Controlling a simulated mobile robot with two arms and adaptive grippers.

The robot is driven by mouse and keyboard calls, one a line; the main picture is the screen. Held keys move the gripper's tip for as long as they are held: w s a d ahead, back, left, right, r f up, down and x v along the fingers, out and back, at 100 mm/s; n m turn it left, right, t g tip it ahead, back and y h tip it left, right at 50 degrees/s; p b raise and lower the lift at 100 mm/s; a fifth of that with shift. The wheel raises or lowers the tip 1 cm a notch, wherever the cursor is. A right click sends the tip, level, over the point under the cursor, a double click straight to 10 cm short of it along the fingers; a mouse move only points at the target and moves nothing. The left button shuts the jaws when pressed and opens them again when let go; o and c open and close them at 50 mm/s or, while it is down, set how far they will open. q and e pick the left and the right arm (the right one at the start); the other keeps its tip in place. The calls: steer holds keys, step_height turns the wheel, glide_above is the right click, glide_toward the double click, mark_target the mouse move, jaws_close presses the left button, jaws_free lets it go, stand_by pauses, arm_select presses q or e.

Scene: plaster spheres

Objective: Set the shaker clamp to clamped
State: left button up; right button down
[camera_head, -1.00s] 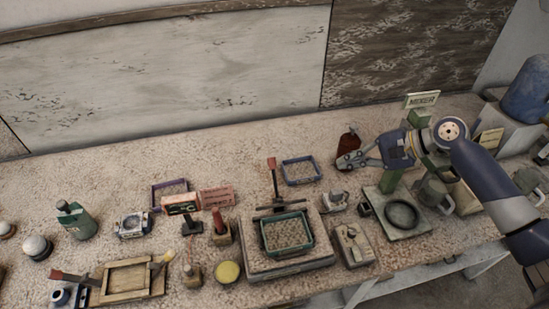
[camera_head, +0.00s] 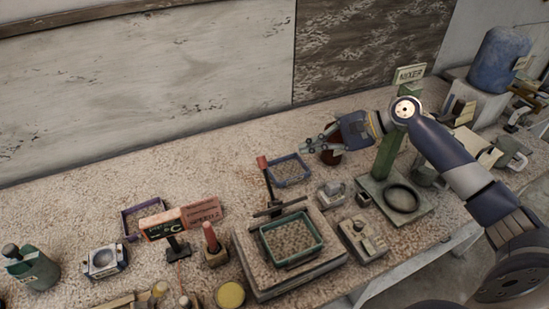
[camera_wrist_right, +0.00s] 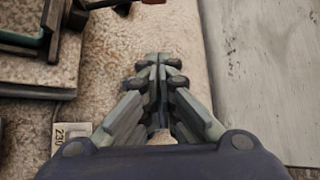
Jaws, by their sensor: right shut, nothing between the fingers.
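The shaker (camera_head: 256,271) is a grey-brown platform with a green-rimmed tray (camera_head: 262,246) on top. Its clamp has a dark crossbar (camera_head: 280,207) behind the tray and a lever with a red handle (camera_head: 262,163) standing about upright. My right gripper (camera_head: 308,146) is shut and empty, above the table to the right of the red handle and apart from it. My left gripper is not in view.
A blue-rimmed frame (camera_head: 290,169) lies behind the shaker. A red-brown bottle (camera_head: 331,155) is close by my right gripper. The mixer (camera_head: 388,158) with its sign stands to the right. A display box (camera_head: 163,224) is left. The table's back strip is clear.

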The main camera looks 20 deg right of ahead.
steer(key=w+a+f+p, duration=0.2)
steer(key=a+p, duration=0.3)
steer(key=a, duration=0.4)
steer(key=shift+f, duration=0.4)
steer(key=shift+w, duration=0.15)
